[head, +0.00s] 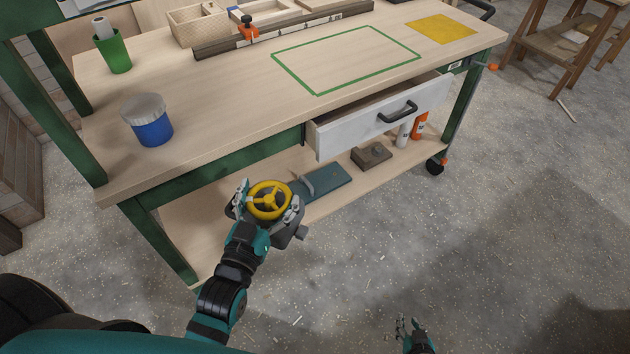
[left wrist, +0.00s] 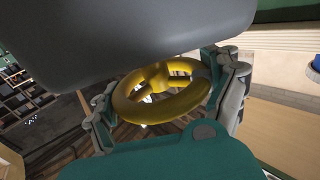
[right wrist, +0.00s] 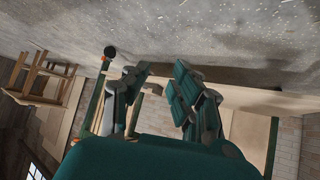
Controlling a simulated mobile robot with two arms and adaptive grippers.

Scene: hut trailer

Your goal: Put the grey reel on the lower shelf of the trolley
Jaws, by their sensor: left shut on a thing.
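The grey reel (head: 285,238) has a grey body with a yellow spoked wheel on it. My left gripper (head: 267,204) is shut on the yellow wheel, one finger on each side of it. The left wrist view shows the large grey body (left wrist: 150,35) close to the camera. In the head view the reel overlaps the front edge of the trolley's lower shelf (head: 190,226); its exact height above the shelf is unclear. The trolley (head: 215,115) has a wooden top and green legs. My right gripper (head: 412,332) is open and empty, low over the floor; its fingers are apart in its wrist view (right wrist: 163,95).
The lower shelf holds a blue-green flat case (head: 328,180), a brown block (head: 371,155), a white bottle (head: 403,133) and an orange bottle (head: 420,125). A white drawer (head: 350,130) stands open above them. The shelf's left part looks bare.

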